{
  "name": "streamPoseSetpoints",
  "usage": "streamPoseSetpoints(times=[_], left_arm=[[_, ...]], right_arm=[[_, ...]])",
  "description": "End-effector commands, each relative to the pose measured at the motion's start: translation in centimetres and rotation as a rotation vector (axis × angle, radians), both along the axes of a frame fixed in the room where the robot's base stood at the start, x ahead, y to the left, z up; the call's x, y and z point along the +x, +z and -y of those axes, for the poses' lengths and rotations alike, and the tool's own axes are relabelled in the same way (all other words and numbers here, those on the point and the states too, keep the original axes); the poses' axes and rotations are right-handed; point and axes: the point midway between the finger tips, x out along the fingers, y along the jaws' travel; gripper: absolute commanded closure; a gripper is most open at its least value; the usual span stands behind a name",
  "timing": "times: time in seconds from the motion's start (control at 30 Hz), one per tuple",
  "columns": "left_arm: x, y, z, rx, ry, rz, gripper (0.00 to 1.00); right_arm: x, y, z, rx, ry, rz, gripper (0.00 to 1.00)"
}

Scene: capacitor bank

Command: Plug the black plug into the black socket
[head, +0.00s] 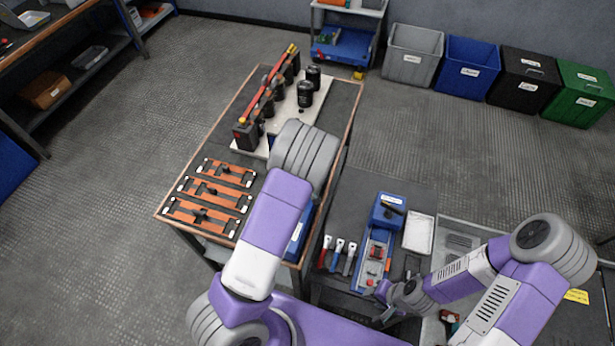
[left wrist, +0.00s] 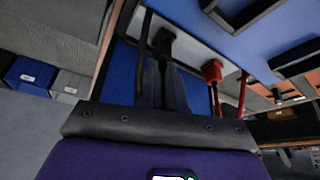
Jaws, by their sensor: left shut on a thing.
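My left gripper (left wrist: 164,68) shows in the left wrist view, its dark fingers shut on the black plug (left wrist: 163,40). A black cable runs beside the fingers. The plug is close to a white panel (left wrist: 192,34); I cannot tell whether it touches or enters it. The black socket cannot be made out. A red plug (left wrist: 212,70) with red cable sits at the panel to the right. In the head view my left arm hides its gripper and the plug. My right gripper (head: 381,288) is low over the side bench by a blue tray; its jaws are too small to read.
The main bench (head: 258,100) carries a white board (head: 288,125) with black cylinders and a red bar, and several copper bar fixtures (head: 215,190). The side bench holds hand tools (head: 338,250), a blue box (head: 388,212) and a white tray (head: 419,232). Bins (head: 470,65) stand behind on open floor.

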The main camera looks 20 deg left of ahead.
Motion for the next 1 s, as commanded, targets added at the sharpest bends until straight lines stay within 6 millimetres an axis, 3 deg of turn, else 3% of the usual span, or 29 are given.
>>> streamPoseSetpoints(times=[0.57,0.6,0.77,1.0], left_arm=[[0.01,-0.83,0.0,0.0,0.0,0.0,1.0],[0.01,-0.82,0.0,0.0,0.0,0.0,0.89],[0.0,-0.79,-0.01,0.0,0.0,0.0,0.65],[-0.01,-0.79,0.0,0.0,0.0,0.0,0.62]], right_arm=[[0.0,-0.62,0.0,0.0,0.0,0.0,0.62],[0.01,-0.61,0.0,0.0,0.0,0.0,0.62],[0.0,-0.57,0.0,0.0,0.0,0.0,0.62],[0.0,-0.57,0.0,0.0,0.0,0.0,0.62]])
